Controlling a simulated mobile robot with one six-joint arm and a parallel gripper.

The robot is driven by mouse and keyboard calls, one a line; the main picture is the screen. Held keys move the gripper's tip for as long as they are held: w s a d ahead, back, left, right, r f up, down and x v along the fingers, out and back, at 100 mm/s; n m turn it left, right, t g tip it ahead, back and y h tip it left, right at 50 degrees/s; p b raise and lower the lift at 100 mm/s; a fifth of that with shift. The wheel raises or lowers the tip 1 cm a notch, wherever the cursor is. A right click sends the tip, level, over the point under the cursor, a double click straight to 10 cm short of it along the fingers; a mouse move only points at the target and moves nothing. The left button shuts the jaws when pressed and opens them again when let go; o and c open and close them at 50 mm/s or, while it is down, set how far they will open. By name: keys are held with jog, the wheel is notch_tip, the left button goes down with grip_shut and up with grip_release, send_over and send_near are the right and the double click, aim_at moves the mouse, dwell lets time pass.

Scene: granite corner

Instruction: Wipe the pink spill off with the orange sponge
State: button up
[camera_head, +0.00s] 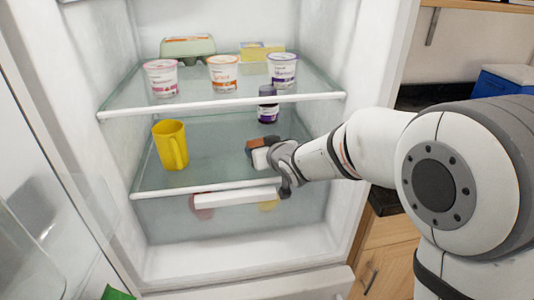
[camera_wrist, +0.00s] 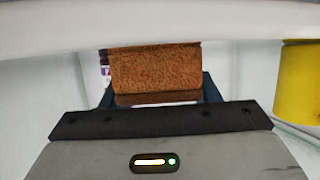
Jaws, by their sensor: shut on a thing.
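The orange sponge (camera_head: 262,142) looks orange-brown and is held in my gripper (camera_head: 264,154) over the middle shelf of the open fridge. In the wrist view the sponge (camera_wrist: 155,70) fills the space between the dark fingers of my gripper (camera_wrist: 156,93), which is shut on it. I cannot make out a pink spill for certain on the middle shelf (camera_head: 212,158); my gripper and arm cover its right part. I cannot tell whether the sponge touches the glass.
A yellow mug (camera_head: 171,146) stands left on the middle shelf. A dark bottle (camera_head: 268,105) stands behind the sponge. Several tubs, an egg carton (camera_head: 188,48) and a yellow pack (camera_head: 262,50) are on the upper shelf (camera_head: 210,106). A drawer with a white bar (camera_head: 235,198) lies below.

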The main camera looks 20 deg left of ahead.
aim_at(245, 160)
jog(key=shift+s+a+f+b, duration=0.25)
jog(key=shift+s+a+b, duration=0.35)
jog(key=shift+a+b, duration=0.4)
jog(key=shift+s+a+r+b, duration=0.15)
jog(key=shift+s+a+b, duration=0.2)
jog(key=shift+b, duration=0.3)
jog(key=shift+s+a+b, duration=0.3)
jog(key=shift+a+b, duration=0.4)
jog(key=shift+b, duration=0.45)
jog(key=a+b, duration=0.1)
jog(key=b, duration=0.2)
jog(key=shift+s+a+r+b, duration=0.1)
jog(key=shift+s+a+b, duration=0.05)
jog(key=shift+s+b, duration=0.2)
